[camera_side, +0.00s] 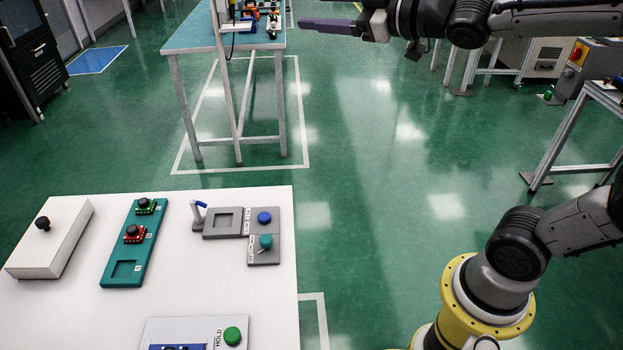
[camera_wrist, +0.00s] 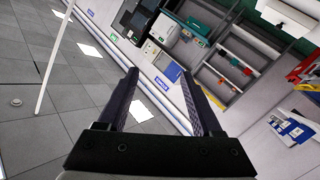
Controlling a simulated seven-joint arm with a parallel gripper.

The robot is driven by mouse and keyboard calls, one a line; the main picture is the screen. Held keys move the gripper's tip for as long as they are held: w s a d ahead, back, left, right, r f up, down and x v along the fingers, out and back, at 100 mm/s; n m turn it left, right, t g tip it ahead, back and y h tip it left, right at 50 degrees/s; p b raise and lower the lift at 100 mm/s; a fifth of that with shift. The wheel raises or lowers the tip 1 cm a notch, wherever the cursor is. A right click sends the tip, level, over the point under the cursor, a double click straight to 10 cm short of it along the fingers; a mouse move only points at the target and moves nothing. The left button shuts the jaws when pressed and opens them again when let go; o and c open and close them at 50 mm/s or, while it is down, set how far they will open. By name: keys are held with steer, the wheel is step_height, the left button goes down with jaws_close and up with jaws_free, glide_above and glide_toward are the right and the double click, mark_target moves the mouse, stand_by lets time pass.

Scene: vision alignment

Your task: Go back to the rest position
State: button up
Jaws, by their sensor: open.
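My gripper (camera_side: 342,27) is at the top of the side view, high above the green floor and well away from the white table. Its fingers point left. In the wrist view my gripper (camera_wrist: 156,92) shows two dark fingers, spread apart with nothing between them. It faces the room's ceiling and a wall with shelves. It touches nothing that I can see.
The white table (camera_side: 60,310) at lower left bears a teal tray (camera_side: 118,255) with red and green parts, a grey fixture (camera_side: 222,222), a white box (camera_side: 47,252) and a HOLD button panel (camera_side: 190,326). A blue-topped workbench (camera_side: 190,38) stands behind. Open floor lies between.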

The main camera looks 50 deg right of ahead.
steer(key=s+f+m+g+h, duration=0.1)
steer(key=s+f+m+g, duration=0.6)
steer(key=s+f, duration=1.2)
steer(key=s+d+g, duration=0.1)
steer(key=s+g, duration=0.3)
steer(key=shift+f, duration=0.15)
